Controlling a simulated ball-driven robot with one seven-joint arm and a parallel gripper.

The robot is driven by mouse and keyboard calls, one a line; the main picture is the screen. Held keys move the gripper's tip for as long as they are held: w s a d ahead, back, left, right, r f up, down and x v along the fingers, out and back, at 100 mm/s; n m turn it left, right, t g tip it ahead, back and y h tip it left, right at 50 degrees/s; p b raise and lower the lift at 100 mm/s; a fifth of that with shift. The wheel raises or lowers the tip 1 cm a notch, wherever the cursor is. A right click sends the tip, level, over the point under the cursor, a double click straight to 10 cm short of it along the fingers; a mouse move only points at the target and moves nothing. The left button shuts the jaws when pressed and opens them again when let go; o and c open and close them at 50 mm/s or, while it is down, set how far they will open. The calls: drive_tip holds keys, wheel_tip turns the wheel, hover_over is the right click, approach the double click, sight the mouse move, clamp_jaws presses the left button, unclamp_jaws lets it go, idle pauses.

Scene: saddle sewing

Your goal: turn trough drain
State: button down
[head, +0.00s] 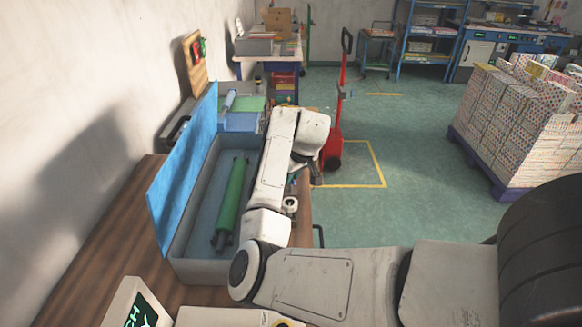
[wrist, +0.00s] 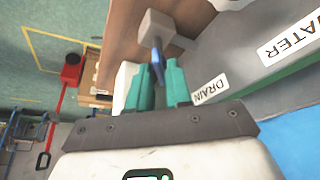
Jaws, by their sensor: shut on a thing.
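The trough (head: 200,271) is a long grey box on the wooden bench in the head view, with a blue panel (head: 180,165) standing up along its left side. In the wrist view the trough's grey side carries a DRAIN label (wrist: 210,90) and a WATER label (wrist: 290,46). The drain's blue lever (wrist: 157,54) sticks out beside a grey block-shaped fitting (wrist: 158,27). My gripper (wrist: 157,72) has teal fingers shut on the end of this lever, close to the DRAIN label. My arm largely hides the drain in the head view.
A green roller (head: 231,200) lies in the trough. The wooden bench (head: 105,250) runs along the wall. A red hand truck (head: 333,145) stands on the floor beyond my arm. A pallet of stacked paper (head: 525,120) stands at right, with clear floor between.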

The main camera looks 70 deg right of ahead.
drive_tip(key=shift+n+p, duration=0.55)
drive_tip(key=shift+n, duration=0.05)
drive_tip(key=c, duration=1.1)
unclamp_jaws()
drive_tip(key=shift+y, duration=0.3)
drive_tip(key=shift+r, duration=0.1)
drive_tip(key=v, duration=1)
drive_tip(key=shift+s+r+b, duration=0.2)
drive_tip(key=shift+s+b, duration=0.1)
drive_tip(key=shift+b, duration=0.1)
drive_tip(key=shift+a, duration=0.1)
